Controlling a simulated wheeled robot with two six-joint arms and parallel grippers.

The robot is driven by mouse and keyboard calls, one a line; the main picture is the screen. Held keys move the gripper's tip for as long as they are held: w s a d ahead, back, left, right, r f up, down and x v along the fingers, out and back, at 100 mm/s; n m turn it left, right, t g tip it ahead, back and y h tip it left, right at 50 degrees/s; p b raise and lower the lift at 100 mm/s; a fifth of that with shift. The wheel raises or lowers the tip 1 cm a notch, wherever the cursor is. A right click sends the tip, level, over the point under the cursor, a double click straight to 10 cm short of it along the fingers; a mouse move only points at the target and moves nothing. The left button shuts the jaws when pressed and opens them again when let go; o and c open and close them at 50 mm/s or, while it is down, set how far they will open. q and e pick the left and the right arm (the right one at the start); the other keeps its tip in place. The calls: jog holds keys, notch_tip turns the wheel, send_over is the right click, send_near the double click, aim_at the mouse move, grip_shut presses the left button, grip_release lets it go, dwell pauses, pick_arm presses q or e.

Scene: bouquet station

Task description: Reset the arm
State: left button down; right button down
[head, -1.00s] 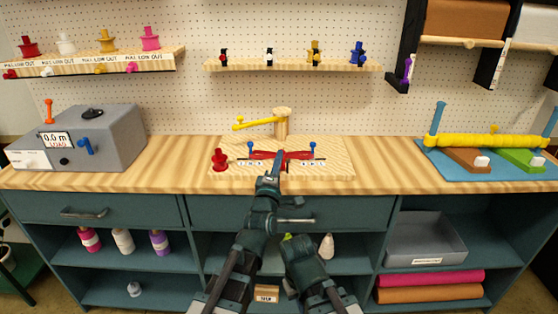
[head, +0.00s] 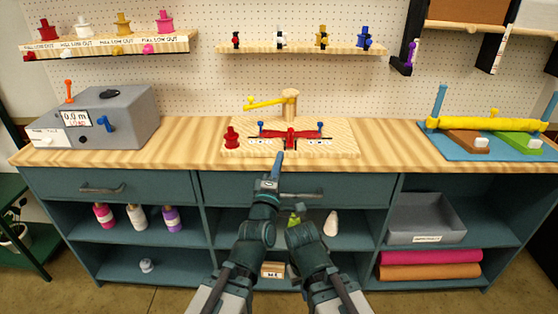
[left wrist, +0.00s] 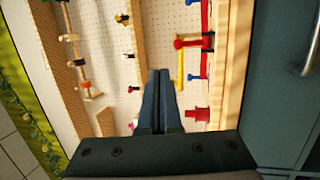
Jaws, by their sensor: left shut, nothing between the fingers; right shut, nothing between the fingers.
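My left gripper (head: 280,158) is shut and empty, pointing up at the front edge of the wooden board (head: 345,148). Its closed fingers also show in the left wrist view (left wrist: 160,92). The board bears a red ribbon-like piece (head: 291,138) between two blue pegs, a red spool (head: 231,137) and a post (head: 290,105) with a yellow arm (head: 265,102) reaching left. My right gripper (head: 301,229) is lower, in front of the cabinet, just right of my left arm. Its fingers are hard to make out.
The wooden counter (head: 190,150) holds a grey machine (head: 130,125) at left and a blue mat (head: 455,151) with a yellow roll (head: 485,125) at right. A drawer handle (head: 300,196) is close to my left arm. Shelves of spools hang above.

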pick_arm(q)
jog(key=shift+s, duration=0.3)
pick_arm(e)
jog(key=shift+s+a, duration=0.1)
jog(key=shift+s, duration=0.2)
pick_arm(q)
jog(key=shift+f, duration=0.1)
